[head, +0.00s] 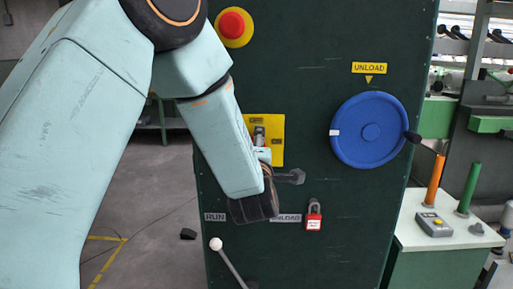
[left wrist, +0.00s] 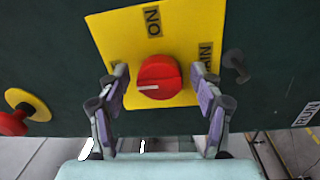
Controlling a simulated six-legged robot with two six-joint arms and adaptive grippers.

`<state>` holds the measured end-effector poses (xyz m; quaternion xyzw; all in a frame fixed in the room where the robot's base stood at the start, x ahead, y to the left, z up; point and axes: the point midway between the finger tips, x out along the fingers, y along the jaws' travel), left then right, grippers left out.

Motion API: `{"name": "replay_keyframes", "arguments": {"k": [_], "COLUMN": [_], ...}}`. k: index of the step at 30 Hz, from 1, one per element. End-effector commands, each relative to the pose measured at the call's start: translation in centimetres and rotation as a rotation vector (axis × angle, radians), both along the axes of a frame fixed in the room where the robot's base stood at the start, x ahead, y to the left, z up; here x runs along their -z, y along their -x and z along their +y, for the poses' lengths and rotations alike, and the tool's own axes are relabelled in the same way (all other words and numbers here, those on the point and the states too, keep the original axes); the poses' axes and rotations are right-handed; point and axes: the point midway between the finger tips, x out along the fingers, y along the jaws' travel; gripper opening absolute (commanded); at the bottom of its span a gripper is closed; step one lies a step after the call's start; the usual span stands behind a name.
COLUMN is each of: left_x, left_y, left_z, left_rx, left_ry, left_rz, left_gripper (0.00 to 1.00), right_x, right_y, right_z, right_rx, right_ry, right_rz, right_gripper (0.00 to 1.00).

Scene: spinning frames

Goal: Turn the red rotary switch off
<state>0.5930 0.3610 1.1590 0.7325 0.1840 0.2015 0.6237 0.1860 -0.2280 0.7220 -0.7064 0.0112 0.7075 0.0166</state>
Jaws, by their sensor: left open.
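The red rotary switch (left wrist: 158,77) sits on a yellow plate (left wrist: 188,30) in the left wrist view. Its white pointer mark faces left in that picture, towards the side where the emergency button lies. The plate carries an ON label at the top and another label at the right, partly covered by a finger. My left gripper (left wrist: 163,92) is open, with one finger on each side of the switch; contact cannot be told. In the head view my left gripper (head: 264,150) is in front of the yellow plate (head: 277,130) and hides the switch. My right gripper is not in view.
The dark green panel (head: 310,100) also carries a red emergency button (head: 232,25), a blue handwheel (head: 370,130), a dark knob (head: 293,177), a red padlock (head: 313,215) and a white-tipped lever (head: 230,260). A side table (head: 450,235) stands at the right.

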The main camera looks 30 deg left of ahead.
Motion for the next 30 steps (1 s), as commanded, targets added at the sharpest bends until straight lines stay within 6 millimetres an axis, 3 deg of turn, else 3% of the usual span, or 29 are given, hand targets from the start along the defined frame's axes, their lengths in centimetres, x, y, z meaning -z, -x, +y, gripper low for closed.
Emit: {"name": "replay_keyframes", "arguments": {"k": [10,21,30], "left_x": [0.1,0.4,0.5], "left_y": [0.5,5.1,6.5], "left_z": [-0.3,-3.2,-3.9], "left_rx": [0.0,0.003,0.0], "left_ry": [-0.001,-0.005,0.0], "left_rz": [0.004,0.002,0.0], "left_gripper": [0.67,0.67,0.67], "right_x": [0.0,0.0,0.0], "right_y": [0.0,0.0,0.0], "right_z": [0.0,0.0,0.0], "right_rx": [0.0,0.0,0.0], "right_ry": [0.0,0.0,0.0], "right_rz": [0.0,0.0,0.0], "right_gripper": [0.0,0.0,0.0]}}
